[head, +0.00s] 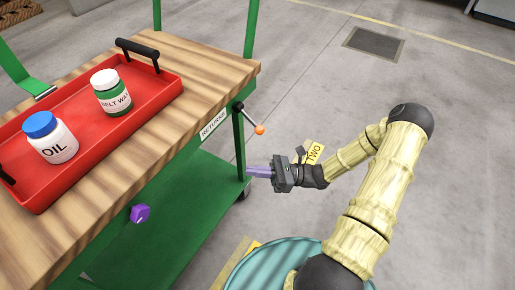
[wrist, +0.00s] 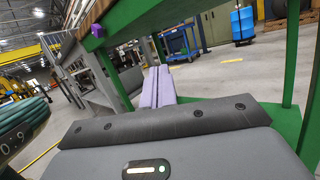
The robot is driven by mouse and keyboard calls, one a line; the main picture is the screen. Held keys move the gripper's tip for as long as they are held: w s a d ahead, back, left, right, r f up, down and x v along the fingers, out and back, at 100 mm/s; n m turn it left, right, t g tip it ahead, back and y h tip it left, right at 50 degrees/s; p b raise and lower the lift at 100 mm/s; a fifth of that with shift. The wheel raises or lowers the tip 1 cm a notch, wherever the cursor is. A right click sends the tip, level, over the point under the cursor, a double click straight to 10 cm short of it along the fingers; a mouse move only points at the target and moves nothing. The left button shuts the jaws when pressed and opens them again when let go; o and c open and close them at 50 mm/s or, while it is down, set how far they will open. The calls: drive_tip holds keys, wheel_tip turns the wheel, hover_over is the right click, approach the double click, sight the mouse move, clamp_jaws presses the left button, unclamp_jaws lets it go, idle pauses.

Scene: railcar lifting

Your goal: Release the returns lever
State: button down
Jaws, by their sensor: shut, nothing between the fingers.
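The returns lever (head: 252,121) is a short metal rod with an orange ball at its lower right end and a black pivot on the green corner post of the cart. In the wrist view the purple fingers (wrist: 157,87) lie together, and I cannot make out the lever there.
The wooden cart top (head: 190,60) carries a red tray (head: 75,110) with an oil jar (head: 50,137) and a belt wax jar (head: 111,93). A purple knob (head: 140,213) shows under the top's edge, above the green lower shelf (head: 185,215).

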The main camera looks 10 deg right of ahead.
sight(250, 120)
drive_tip(key=w+d+f+m+t+b, duration=0.3)
drive_tip(key=d+m+t, duration=0.3)
drive_tip(key=t, duration=0.4)
drive_tip(key=shift+w+d+f+m+t, duration=0.15)
drive_tip(key=shift+w+f+m+t, duration=0.15)
drive_tip(key=shift+w+f+m, duration=0.45)
drive_tip(key=shift+w+r+b, duration=0.1)
drive_tip(key=shift+r+b, duration=0.1)
drive_tip(key=shift+b, duration=0.1)
drive_tip(key=w+a+r+b, duration=0.3)
drive_tip(key=r+b, duration=0.2)
drive_tip(key=r, duration=0.2)
drive_tip(key=shift+w+a+r, duration=0.35)
drive_tip(key=shift+w, duration=0.05)
drive_tip(key=shift+s+d+r+h+p, duration=0.15)
drive_tip(key=shift+r+h+p, duration=0.15)
drive_tip(key=shift+p, duration=0.6)
drive_tip(key=shift+m+p, duration=0.25)
drive_tip(key=shift+p, duration=0.25)
